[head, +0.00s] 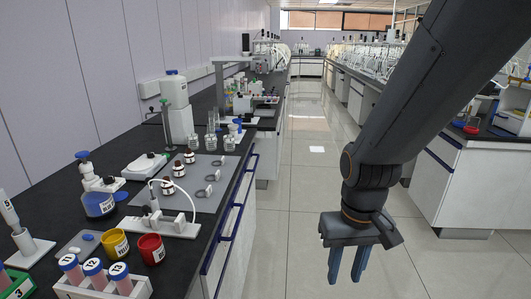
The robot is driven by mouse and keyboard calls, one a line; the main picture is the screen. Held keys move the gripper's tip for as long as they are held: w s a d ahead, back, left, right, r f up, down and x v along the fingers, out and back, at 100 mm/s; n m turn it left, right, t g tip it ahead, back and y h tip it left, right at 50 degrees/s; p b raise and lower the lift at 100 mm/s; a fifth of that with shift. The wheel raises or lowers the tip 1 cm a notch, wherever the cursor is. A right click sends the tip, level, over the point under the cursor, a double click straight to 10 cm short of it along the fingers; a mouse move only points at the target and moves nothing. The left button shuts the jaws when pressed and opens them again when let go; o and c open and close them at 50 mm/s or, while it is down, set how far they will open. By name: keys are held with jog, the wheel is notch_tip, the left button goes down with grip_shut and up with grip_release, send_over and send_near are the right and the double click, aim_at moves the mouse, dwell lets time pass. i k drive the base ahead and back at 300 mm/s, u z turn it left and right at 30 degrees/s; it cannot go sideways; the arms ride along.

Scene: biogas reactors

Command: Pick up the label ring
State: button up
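Several small dark ring-shaped items, which look like label rings, lie in a row on a grey mat (213,201) on the left bench. The near ring (203,191) is closest to me, the middle ring (212,177) lies behind it, and the far ring (219,162) is furthest back. They are too small to read any marking. My gripper (346,277) hangs over the aisle floor, to the right of the bench and well apart from the rings. Its two blue fingers point down with a gap between them, and nothing is held.
Brown bottles (167,187) stand left of the rings. A white device with a cable (160,224), a yellow cup (115,244), a red cup (151,249) and a tube rack (104,289) stand nearer. Blue handles (228,223) line the bench front. The aisle floor (308,180) is clear.

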aim_at(223, 160)
jog(key=z, duration=0.7)
jog(key=i, duration=1.85)
jog(key=u, duration=1)
jog(key=i, duration=0.6)
jog(key=u, duration=0.7)
